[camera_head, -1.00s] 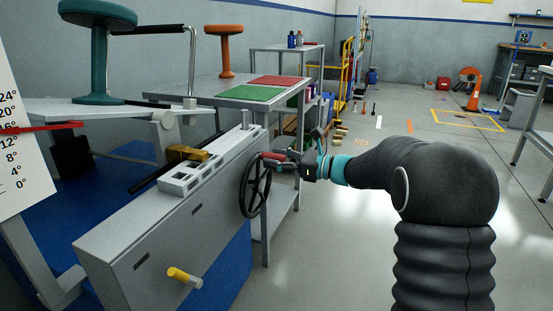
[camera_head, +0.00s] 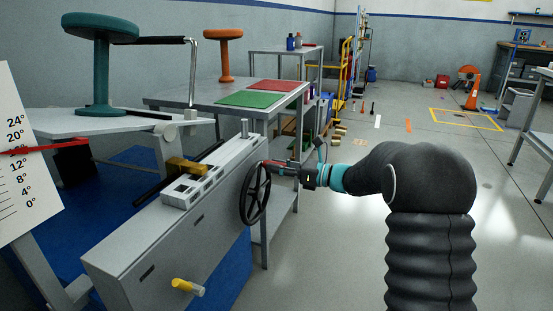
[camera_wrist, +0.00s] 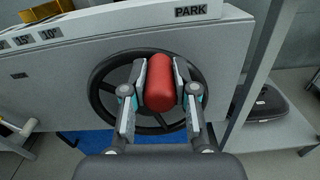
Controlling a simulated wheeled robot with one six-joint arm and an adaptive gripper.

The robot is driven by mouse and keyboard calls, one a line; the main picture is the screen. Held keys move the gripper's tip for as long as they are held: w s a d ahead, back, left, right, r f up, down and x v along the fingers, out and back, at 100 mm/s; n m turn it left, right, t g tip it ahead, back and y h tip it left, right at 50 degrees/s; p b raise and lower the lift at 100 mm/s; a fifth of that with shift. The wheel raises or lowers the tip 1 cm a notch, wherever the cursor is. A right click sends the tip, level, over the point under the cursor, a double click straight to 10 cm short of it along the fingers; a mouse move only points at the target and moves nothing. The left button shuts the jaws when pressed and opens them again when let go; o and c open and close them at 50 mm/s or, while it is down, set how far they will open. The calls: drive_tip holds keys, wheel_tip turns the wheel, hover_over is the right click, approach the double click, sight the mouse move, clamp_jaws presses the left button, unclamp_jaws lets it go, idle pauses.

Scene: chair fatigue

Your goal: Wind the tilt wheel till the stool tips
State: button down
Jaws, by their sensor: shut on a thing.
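The teal stool (camera_head: 101,62) stands on the pale tilting platform (camera_head: 75,122) at the left of the head view, with its stem close to upright in the picture. The black spoked tilt wheel (camera_head: 243,205) is on the right end of the grey machine. It also shows in the wrist view (camera_wrist: 96,97). My gripper (camera_head: 277,166) is shut on the wheel's red handle (camera_wrist: 160,82), near the top of the rim. The fingers clasp the handle from both sides. The red pointer (camera_head: 45,149) lies around 16° on the white scale (camera_head: 22,195), covering that mark.
The machine body (camera_head: 170,240) has a yellow-tipped peg (camera_head: 187,287) in front and a brass block (camera_head: 187,165) on top. A black bar (camera_head: 150,40) reaches over beside the stool. A table (camera_head: 200,88) with an orange stool (camera_head: 224,55) stands behind. The floor at right is open.

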drive_tip(key=shift+w, duration=0.1)
drive_tip(key=c, duration=0.9)
unclamp_jaws()
drive_tip(key=shift+d, duration=0.1)
drive_tip(key=v, duration=1.2)
